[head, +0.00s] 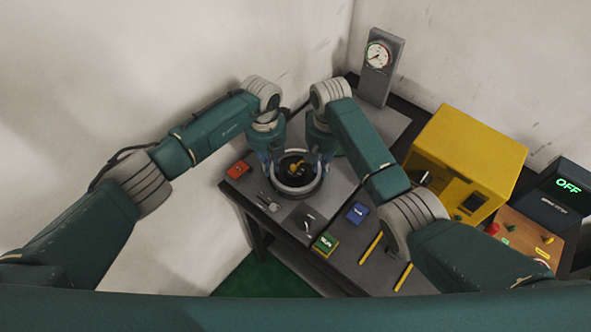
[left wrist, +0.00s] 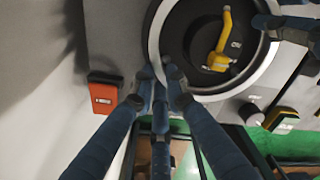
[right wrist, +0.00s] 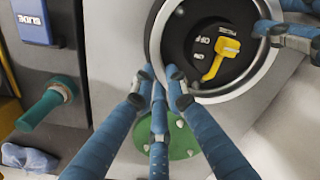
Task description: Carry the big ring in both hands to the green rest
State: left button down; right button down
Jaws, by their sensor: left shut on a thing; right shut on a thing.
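The big ring (head: 297,191) is a pale metal ring, seen around a black round face with a yellow handle (left wrist: 220,45). My left gripper (head: 266,158) is shut on its left rim, and my right gripper (head: 324,155) is shut on its right rim. The left wrist view shows the ring (left wrist: 222,96) beside my left fingers. The right wrist view shows the ring (right wrist: 225,96) beside my right fingers. I cannot tell how high it is above the table. The green rest (right wrist: 183,142) is a round green disc with pale pegs, partly hidden behind my right fingers.
An orange-red box (head: 238,169) lies left of the ring. A blue box (head: 357,212) and a green-and-yellow box (head: 325,244) lie nearer the front right. A yellow machine (head: 466,150) stands right, a gauge post (head: 381,65) at the back. White walls are close behind and left.

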pick_arm(q)
jog(key=shift+w+a+r, duration=0.15)
jog(key=shift+a+r, duration=0.05)
pick_arm(e)
jog(key=shift+w+d+r, duration=0.1)
jog(key=shift+r, duration=0.15)
